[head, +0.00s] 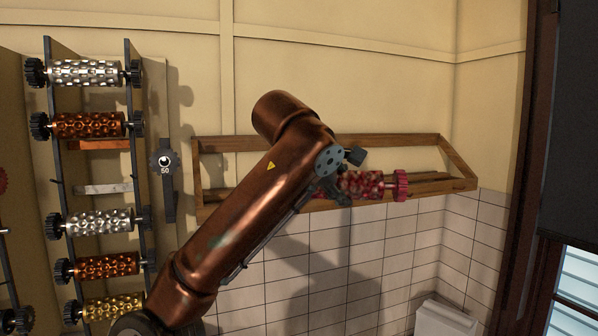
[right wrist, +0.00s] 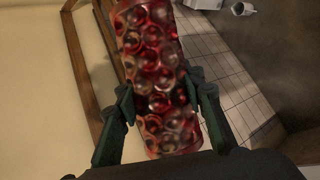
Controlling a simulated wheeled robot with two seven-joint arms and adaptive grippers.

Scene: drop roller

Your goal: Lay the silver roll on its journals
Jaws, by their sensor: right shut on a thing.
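Two silver rolls show in the head view, one at the top of the wall rack (head: 85,73) and one lower (head: 99,222). Both lie level between the dark uprights (head: 52,110), with dark gears at their ends. My right gripper (head: 345,175) is far to their right, at the wooden wall shelf. It is shut on a red dimpled roll (head: 366,184) with a red gear (head: 401,186) at its right end. In the right wrist view the fingers (right wrist: 158,98) are on both sides of the red roll (right wrist: 150,50). My left gripper is out of view.
The rack also holds copper rolls (head: 88,125) (head: 103,266) and a gold roll (head: 113,307). Between the upper copper and lower silver rolls is a gap with a pale bar (head: 103,188). A dial marked 50 (head: 164,161) hangs beside it. The wooden shelf (head: 440,186) frames the red roll.

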